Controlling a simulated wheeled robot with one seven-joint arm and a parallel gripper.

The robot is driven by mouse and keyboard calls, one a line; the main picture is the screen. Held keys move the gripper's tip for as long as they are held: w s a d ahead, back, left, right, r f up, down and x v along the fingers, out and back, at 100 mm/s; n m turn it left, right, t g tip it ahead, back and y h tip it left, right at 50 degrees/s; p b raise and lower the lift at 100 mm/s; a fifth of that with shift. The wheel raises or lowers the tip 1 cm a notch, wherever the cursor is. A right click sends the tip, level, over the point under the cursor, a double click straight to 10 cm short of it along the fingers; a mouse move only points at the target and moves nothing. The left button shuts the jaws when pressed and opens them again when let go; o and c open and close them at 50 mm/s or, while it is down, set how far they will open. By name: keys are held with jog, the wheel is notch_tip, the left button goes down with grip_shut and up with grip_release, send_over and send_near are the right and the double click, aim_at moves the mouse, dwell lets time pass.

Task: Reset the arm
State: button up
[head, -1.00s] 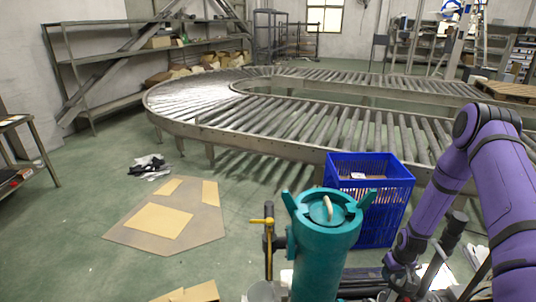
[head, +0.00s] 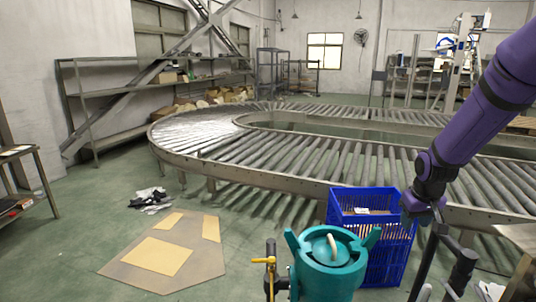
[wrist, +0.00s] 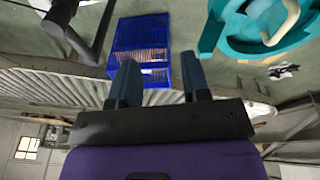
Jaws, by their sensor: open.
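My purple arm (head: 478,112) comes in from the upper right of the head view and reaches down to the left. My gripper (head: 428,211) is at its lower end, beside the right side of the blue crate in the picture; its fingers are hard to make out there. In the wrist view, my gripper (wrist: 161,82) shows two dark blue fingers spread apart with nothing between them. The blue crate (wrist: 122,38) shows beyond the fingers, and the wrist picture looks upside down.
A teal canister (head: 328,275) with a pale handle stands in front, left of the blue crate (head: 388,245). A roller conveyor (head: 285,160) curves behind. Dark bars (head: 428,262) stand below my gripper. A flat cardboard sheet (head: 120,268) lies on open floor at left.

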jog(key=s+a+r+t, duration=0.1)
jog(key=s+a+r, duration=0.3)
jog(key=s+r, duration=0.6)
jog(key=s+a+r+t, duration=0.1)
jog(key=s+a+r, duration=0.2)
jog(key=s+r, duration=0.6)
jog(key=s+a+r, duration=0.2)
jog(key=s, duration=0.8)
jog(key=shift+m+t+y, duration=0.3)
jog(key=shift+t+y, duration=0.1)
jog(key=shift+r, duration=0.1)
